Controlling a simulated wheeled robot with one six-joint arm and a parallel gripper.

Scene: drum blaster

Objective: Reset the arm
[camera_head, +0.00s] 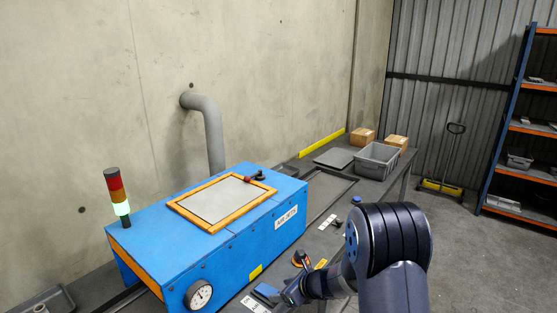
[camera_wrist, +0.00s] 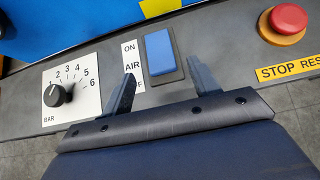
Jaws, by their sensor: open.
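My gripper (camera_wrist: 160,72) is open and empty in the wrist view, its two dark fingers apart. The fingertips point at the control panel, one on each side of the blue rocker switch (camera_wrist: 159,52) marked ON, AIR and a partly hidden OFF. I cannot tell whether they touch the panel. In the head view my arm (camera_head: 385,245) reaches in from the lower right, with the gripper end low over the front of the bench. The blue blaster cabinet (camera_head: 262,231) labelled AIR JETS stands to its left, its orange-framed lid (camera_head: 213,200) lying flat on top.
A pressure knob (camera_wrist: 55,95) is left of the switch; a red stop button (camera_wrist: 289,18) is right. A gauge (camera_head: 199,293) and lit green stack light (camera_head: 120,208) are on the cabinet. A grey crate (camera_head: 375,160) and cardboard boxes (camera_head: 362,136) stand at the bench's far end.

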